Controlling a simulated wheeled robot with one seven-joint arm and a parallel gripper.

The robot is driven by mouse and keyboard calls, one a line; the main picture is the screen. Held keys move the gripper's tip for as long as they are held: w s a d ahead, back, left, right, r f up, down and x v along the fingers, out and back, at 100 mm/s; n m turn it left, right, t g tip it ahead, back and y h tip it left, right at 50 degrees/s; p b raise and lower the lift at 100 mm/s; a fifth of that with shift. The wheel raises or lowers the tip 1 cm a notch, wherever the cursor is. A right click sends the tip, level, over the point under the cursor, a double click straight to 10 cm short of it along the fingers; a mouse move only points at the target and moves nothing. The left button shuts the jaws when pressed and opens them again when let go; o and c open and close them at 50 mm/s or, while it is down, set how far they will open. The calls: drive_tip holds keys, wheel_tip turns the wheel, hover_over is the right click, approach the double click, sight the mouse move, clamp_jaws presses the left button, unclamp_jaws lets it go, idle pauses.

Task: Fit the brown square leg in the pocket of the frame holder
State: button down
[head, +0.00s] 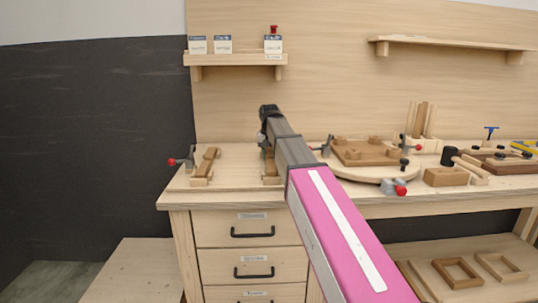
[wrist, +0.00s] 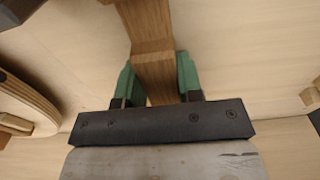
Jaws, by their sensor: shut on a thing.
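In the wrist view the brown square leg (wrist: 154,72) stands between the two green fingers of my gripper (wrist: 160,82), which are shut on it. Brown wood continues from it to the top edge, and its far end is out of view. In the head view my own arm hides most of the gripper and the leg, near the left part of the bench. A brown piece with blocks (head: 365,152) lies on a round pale board right of my arm. I cannot tell for sure which piece is the frame holder, and no pocket shows clearly.
A brown bar rests on a pale support (head: 203,168) beside a red-knobbed clamp (head: 180,161) at the bench's left. A rack with upright sticks (head: 421,122), a black mallet (head: 449,157) and brown blocks stand to the right. A small shelf (head: 235,59) hangs above the bench.

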drive_tip(key=shift+f, duration=0.2)
drive_tip(key=c, duration=0.7)
unclamp_jaws()
